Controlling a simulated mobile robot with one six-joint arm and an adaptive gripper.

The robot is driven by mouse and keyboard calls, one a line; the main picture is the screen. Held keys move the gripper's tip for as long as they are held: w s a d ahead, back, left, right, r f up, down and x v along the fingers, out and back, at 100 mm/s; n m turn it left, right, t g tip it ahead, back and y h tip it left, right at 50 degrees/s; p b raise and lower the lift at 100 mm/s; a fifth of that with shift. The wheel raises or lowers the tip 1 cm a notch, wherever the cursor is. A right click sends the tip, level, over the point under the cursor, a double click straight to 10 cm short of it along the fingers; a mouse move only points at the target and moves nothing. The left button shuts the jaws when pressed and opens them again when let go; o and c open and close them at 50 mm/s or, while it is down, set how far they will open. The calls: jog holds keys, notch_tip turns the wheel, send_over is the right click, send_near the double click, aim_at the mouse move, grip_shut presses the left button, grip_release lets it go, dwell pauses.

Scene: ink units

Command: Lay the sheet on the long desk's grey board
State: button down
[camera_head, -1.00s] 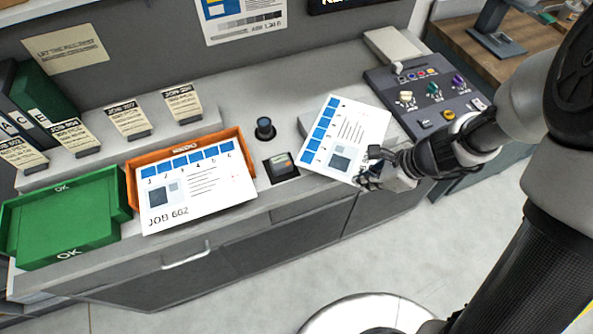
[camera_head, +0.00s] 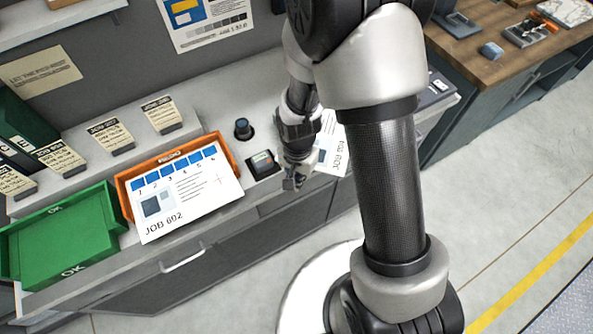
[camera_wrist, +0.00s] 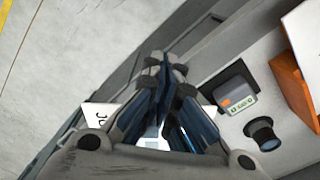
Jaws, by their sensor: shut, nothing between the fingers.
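A white sheet (camera_head: 333,148) with blue squares lies on the counter, mostly hidden behind my arm in the head view. Its corner with JOB lettering shows in the wrist view (camera_wrist: 97,115), beside and beyond my fingers. I cannot make out a grey board under it now. A second white sheet marked JOB 602 (camera_head: 190,195) lies over the orange tray (camera_head: 122,184), its front edge past the tray's rim. My gripper (camera_head: 292,184) is shut and empty, near the counter's front edge, left of the first sheet. It also shows in the wrist view (camera_wrist: 165,65).
A small meter (camera_head: 263,163) and a dark round knob (camera_head: 243,128) stand between the orange tray and my gripper. A green OK tray (camera_head: 65,240) is at the left. Job cards (camera_head: 110,135) line the back shelf. Open floor (camera_head: 500,220) lies right of my arm.

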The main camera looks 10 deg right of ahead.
jog(key=shift+w+d+f, duration=0.65)
jog(key=shift+w+f, duration=0.15)
jog(key=shift+f, duration=0.15)
jog(key=shift+w+d+f, duration=0.6)
jog(key=shift+w+f, duration=0.15)
jog(key=shift+f, duration=0.2)
jog(key=w+d+b, duration=0.1)
jog(key=w+d, duration=0.1)
jog(key=shift+w+d, duration=0.15)
jog(key=shift+w, duration=0.25)
